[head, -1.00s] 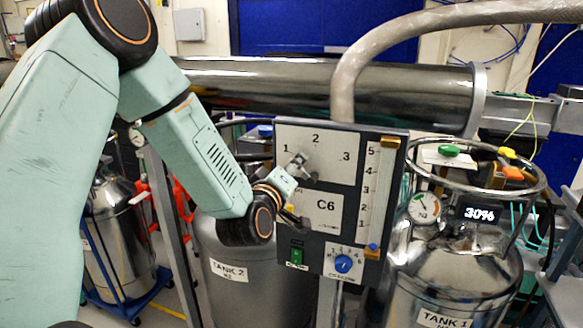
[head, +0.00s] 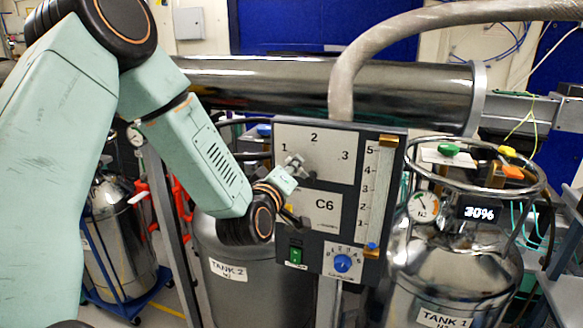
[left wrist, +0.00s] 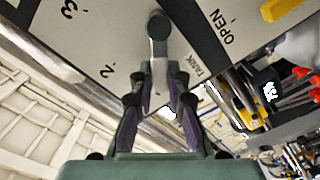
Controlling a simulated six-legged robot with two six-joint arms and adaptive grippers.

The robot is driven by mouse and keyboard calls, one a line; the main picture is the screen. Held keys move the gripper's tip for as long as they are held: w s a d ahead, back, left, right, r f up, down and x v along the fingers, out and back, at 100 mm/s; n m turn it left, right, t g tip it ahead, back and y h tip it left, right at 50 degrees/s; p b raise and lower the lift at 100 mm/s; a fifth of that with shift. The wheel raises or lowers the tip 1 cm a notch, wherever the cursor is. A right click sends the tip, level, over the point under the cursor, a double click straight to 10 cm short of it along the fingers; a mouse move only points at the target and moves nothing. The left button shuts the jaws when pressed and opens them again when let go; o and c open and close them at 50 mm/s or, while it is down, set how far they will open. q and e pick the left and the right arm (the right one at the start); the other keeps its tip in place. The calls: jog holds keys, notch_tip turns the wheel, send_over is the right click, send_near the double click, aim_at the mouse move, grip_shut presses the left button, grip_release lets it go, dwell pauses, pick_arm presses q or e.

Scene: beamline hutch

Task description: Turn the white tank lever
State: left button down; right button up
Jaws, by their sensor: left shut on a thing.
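The grey control panel (head: 329,247) stands upright in the head view, with a white dial plate (head: 333,140) marked 1, 2 and 3. The lever (left wrist: 158,48) sits on this plate, with a round dark grey hub and a paler handle in the left wrist view. My left gripper (head: 297,165) is at the plate's lower left, below the 1. In the left wrist view my left gripper (left wrist: 158,92) is shut on the lever, with a finger on each side of it. In the head view the gripper hides most of the lever. My right gripper is not in view.
A yellow handle (left wrist: 283,8) is near the OPEN label. Below the plate are a C6 label (head: 325,206), a green switch (head: 296,254) and a blue knob (head: 342,263). Tank 2 (head: 265,290) and Tank 1 (head: 455,270) flank the panel. A thick hose (head: 345,75) passes above it.

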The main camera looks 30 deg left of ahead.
aim_at(314, 154)
pick_arm(q)
jog(key=shift+r, duration=0.15)
jog(key=m, duration=0.1)
jog(key=d+r+m+p, duration=0.1)
jog(key=m, duration=0.2)
jog(key=shift+w+d+r+m, duration=0.15)
jog(key=shift+w+d+m, duration=0.05)
jog(key=shift+d+m, duration=0.1)
jog(key=shift+w+d+r+m+p, duration=0.15)
jog(key=shift+d+m+p, duration=0.3)
jog(key=shift+m, duration=0.8)
jog(key=shift+w+d+r+m+p, duration=0.15)
jog(key=shift+d+m, duration=0.45)
jog(key=shift+m, duration=0.65)
jog(key=c, duration=1.7)
grip_release()
jog(key=shift+c, duration=0.2)
jog(key=o, duration=0.4)
jog(key=shift+s, duration=0.2)
jog(key=shift+o, duration=0.2)
jog(key=shift+w+f, duration=0.1)
